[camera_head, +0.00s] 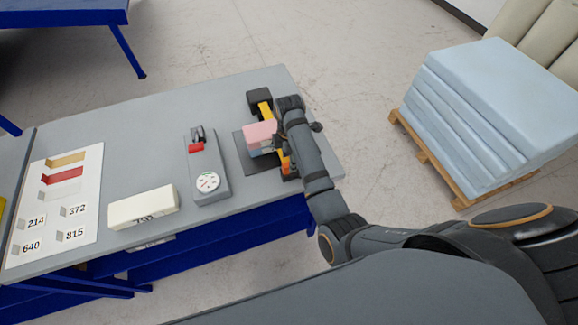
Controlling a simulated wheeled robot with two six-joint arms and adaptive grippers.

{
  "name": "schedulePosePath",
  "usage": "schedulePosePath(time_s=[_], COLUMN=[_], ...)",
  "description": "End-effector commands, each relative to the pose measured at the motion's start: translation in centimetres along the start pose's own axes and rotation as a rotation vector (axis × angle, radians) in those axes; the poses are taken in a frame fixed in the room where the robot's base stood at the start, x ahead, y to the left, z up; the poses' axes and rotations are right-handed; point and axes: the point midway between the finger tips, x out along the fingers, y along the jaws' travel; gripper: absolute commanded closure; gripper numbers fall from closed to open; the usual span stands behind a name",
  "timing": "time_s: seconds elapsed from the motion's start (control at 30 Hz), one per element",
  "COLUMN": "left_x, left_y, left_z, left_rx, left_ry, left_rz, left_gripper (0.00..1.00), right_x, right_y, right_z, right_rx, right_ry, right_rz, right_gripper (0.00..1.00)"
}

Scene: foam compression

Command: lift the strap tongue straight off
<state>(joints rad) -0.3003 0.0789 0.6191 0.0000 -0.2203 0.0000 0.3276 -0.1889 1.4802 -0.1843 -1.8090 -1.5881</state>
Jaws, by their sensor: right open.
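An orange-yellow strap (285,159) runs along a dark clamp-like fixture (259,97) near the right end of the table. Its tongue cannot be told apart from the rest of the strap at this size. A pink-topped foam block (260,130) with a greyish lower part sits on a dark plate (243,152) beside the strap. My right gripper (281,141) is at the strap, just right of the foam block. It is open; my own arm hides part of the strap and fixture, and I cannot tell whether the fingers touch them. My left gripper is out of view.
A grey gauge device (213,162) with a dial and red part stands left of the fixture. A cream block (143,207) and a white chart board (84,199) lie farther left on the grey table (150,125). Blue foam sheets (500,90) are stacked on a pallet at right.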

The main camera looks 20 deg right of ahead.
Motion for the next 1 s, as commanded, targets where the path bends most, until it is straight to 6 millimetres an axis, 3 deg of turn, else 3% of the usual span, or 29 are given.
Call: schedulePosePath(time_s=[0.07, 0.2, 0.47, 0.83, 1.0], left_x=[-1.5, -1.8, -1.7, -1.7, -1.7], left_y=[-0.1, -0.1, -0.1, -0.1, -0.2], left_z=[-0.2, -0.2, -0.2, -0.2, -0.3], left_rx=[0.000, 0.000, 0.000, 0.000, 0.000], left_ry=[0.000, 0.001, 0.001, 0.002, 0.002], left_rz=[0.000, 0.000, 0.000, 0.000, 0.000], left_gripper=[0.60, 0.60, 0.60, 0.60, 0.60], right_x=[0.9, 3.2, 3.9, 3.9, 3.8], right_y=[-0.3, -0.2, -0.2, -0.1, -0.1], right_z=[-0.1, -0.2, -0.2, -0.2, -0.2], right_rx=[-0.001, 0.000, 0.001, 0.001, 0.001], right_ry=[0.000, 0.000, 0.000, 0.000, 0.000], right_rz=[-0.007, -0.004, 0.000, 0.000, 0.000], right_gripper=[0.51, 0.51, 0.51, 1.00, 1.00])
